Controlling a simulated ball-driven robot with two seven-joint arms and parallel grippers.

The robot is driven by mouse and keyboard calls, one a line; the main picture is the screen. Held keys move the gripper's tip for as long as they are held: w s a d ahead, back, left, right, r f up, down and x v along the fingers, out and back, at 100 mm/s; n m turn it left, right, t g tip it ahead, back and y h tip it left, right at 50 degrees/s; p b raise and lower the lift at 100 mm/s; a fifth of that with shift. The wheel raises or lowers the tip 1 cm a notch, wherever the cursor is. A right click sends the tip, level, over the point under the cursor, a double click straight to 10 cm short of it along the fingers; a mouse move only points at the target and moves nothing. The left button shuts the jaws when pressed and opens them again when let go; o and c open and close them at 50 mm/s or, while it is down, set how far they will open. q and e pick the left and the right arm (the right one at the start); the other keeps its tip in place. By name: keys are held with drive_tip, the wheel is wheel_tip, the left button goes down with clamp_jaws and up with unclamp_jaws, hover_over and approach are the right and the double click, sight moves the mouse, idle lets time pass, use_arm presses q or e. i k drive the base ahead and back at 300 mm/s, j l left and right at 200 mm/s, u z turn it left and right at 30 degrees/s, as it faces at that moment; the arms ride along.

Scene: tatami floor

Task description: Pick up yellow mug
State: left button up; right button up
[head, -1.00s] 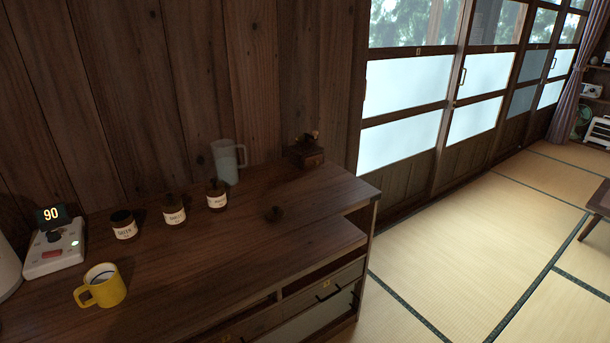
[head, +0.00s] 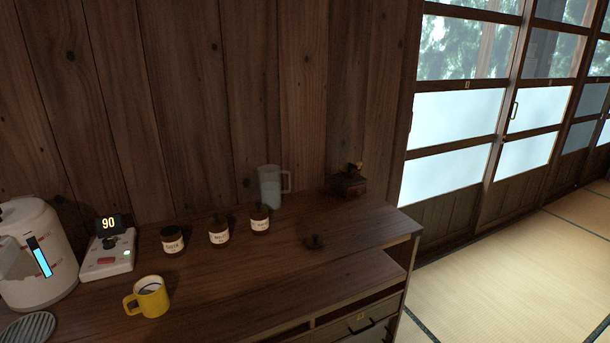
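The yellow mug (head: 153,299) stands upright on the wooden counter (head: 235,290) at the lower left of the head view. Its handle points left and slightly toward me. Its open top shows a pale inside with something dark in it that I cannot make out. Neither of my grippers is in view, and nothing is touching the mug.
Left of the mug are a white kettle (head: 38,235), a device reading 90 (head: 107,262) and a round grate (head: 28,328). Several jars (head: 218,233), a pitcher (head: 270,187), a small dark lid (head: 314,241) and a grinder (head: 346,186) stand behind and right. The counter right of the mug is clear.

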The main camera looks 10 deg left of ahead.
sight(146, 300)
drive_tip(key=k+u, duration=0.1)
drive_tip(key=u, duration=0.25)
drive_tip(key=j+u, duration=0.1)
drive_tip(key=u, duration=0.3)
drive_tip(key=k+j+u, duration=0.1)
drive_tip(key=u, duration=0.25)
